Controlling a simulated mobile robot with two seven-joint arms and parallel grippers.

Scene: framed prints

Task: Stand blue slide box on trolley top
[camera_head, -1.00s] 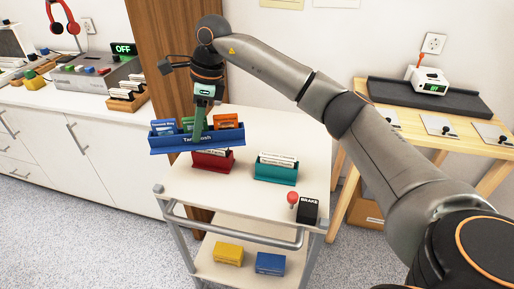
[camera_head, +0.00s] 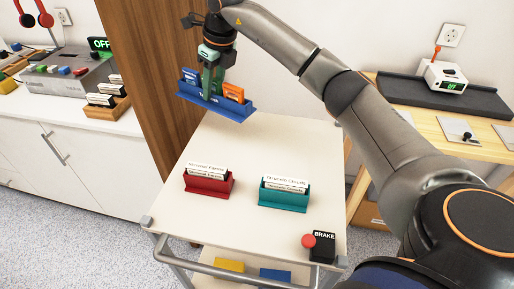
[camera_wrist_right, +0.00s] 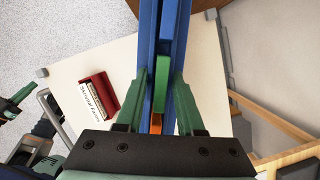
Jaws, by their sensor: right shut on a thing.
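The blue slide box (camera_head: 235,111) is a long open tray with blue, green and orange slides in it. It hangs over the back left of the trolley top (camera_head: 270,135), with a gap beneath it. My right gripper (camera_head: 212,82) is shut on it near its middle, from above. In the right wrist view the blue slide box (camera_wrist_right: 147,40) runs between the green fingers of my right gripper (camera_wrist_right: 160,95). Green and dark parts at the left edge there look like my left gripper (camera_wrist_right: 15,102), cut off, its jaws unclear.
A red box (camera_head: 208,186) and a teal box (camera_head: 284,197) with white cards stand on the trolley top. A red-knobbed brake block (camera_head: 322,248) is at its front right corner. Yellow and blue boxes show on the lower shelf. The back right of the top is clear.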

